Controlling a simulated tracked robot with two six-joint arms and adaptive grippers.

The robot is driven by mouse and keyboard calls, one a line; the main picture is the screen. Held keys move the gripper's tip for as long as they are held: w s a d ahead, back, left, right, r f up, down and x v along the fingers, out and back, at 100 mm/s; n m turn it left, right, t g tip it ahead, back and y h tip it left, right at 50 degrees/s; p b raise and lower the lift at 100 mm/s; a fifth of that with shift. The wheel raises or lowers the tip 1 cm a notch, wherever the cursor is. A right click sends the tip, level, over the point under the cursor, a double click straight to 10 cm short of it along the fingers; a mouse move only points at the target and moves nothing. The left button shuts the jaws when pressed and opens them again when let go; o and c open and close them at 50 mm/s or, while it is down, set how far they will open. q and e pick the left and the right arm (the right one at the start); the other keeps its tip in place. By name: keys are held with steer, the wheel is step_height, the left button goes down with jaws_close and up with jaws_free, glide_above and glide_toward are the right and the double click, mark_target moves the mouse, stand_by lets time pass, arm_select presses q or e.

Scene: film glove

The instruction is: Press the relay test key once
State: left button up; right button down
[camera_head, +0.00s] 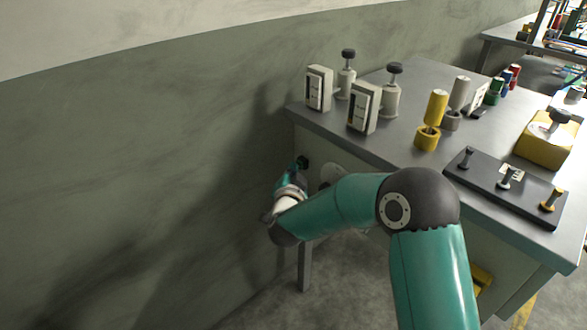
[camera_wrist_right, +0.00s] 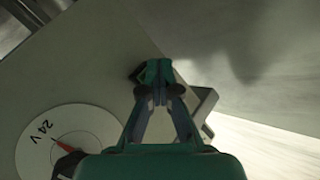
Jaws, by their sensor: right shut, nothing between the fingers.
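My right gripper (camera_head: 302,163) is at the side panel of the grey bench, low on its left, with its arm reaching in from the lower right. In the right wrist view the gripper (camera_wrist_right: 160,92) is shut and empty, its fingertips close to the panel (camera_wrist_right: 95,75). A grey angular part (camera_wrist_right: 206,101) shows behind the fingers, mostly hidden by them. I cannot tell whether it is the relay test key, or whether the fingertips touch anything. My left gripper is not in view.
A round white dial marked 24 V (camera_wrist_right: 45,143) is beside the gripper on the panel. The bench top (camera_head: 400,140) holds two switch boxes (camera_head: 319,88), yellow and grey cylinders, a yellow block (camera_head: 546,146) and a black strip with metal knobs. The wall (camera_head: 120,180) is close on the left.

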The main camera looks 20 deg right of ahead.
steer(key=shift+s+a, duration=0.35)
steer(key=shift+a, duration=0.45)
steer(key=shift+a, duration=0.15)
steer(key=a, duration=0.1)
steer(key=s+a, duration=0.1)
steer(key=a, duration=0.2)
steer(key=shift+s+a+b, duration=0.2)
steer(key=shift+s+b, duration=0.1)
steer(key=shift+s, duration=0.05)
stand_by(0.5)
